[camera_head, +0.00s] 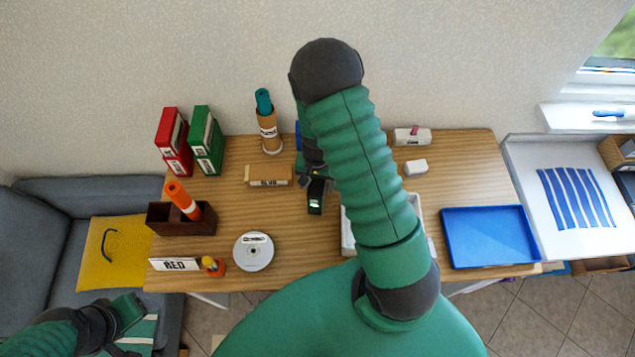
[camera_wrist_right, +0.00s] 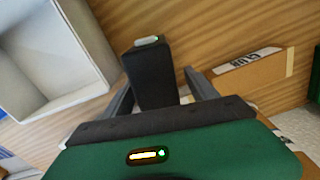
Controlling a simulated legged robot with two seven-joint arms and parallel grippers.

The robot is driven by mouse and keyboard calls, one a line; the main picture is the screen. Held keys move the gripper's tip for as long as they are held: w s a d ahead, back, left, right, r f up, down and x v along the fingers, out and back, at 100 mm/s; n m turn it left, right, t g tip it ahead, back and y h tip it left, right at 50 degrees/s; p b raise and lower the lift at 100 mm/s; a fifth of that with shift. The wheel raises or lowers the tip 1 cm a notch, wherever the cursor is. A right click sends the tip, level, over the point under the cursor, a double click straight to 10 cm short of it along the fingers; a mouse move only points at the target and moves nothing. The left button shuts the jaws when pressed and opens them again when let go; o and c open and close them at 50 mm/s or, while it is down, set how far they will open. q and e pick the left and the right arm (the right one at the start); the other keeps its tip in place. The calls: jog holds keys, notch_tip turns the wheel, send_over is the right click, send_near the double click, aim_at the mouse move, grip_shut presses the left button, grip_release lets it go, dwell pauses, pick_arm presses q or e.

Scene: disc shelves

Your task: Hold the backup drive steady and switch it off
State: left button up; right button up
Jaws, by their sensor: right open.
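The backup drive appears to be the small black upright box (camera_head: 315,198) near the middle of the desk, with a pale greenish patch on it. In the right wrist view the black box (camera_wrist_right: 152,78) has a small pale piece at one end. My right gripper (camera_head: 313,178) is over the drive, its body partly hidden by my right arm. In the wrist view its two fingers (camera_wrist_right: 160,92) are open, one on either side of the box; I cannot tell whether they touch it. My left gripper (camera_head: 128,312) is low at the left, away from the desk; its jaws are unclear.
A white bin (camera_wrist_right: 50,60) stands beside the drive, and a cardboard label block (camera_head: 268,176) lies left of it. A disc (camera_head: 253,252), a dark box (camera_head: 160,218) with an orange roll, and a blue tray (camera_head: 490,237) are on the wooden desk. Red and green binders stand at back left.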

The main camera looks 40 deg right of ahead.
jog(key=shift+a, duration=0.15)
jog(key=shift+c, duration=0.6)
jog(key=shift+r, duration=0.1)
jog(key=c, duration=0.5)
jog(key=shift+d, duration=0.35)
grip_shut()
jog(key=shift+a, duration=0.1)
pick_arm(q)
jog(key=shift+a, duration=0.1)
jog(key=shift+s, duration=0.1)
pick_arm(e)
jog(key=shift+s, duration=0.1)
pick_arm(q)
grip_shut()
pick_arm(e)
jog(key=shift+a, duration=0.1)
jog(key=shift+s+a+f, duration=0.1)
jog(key=shift+s+f, duration=0.05)
jog(key=shift+f, duration=0.05)
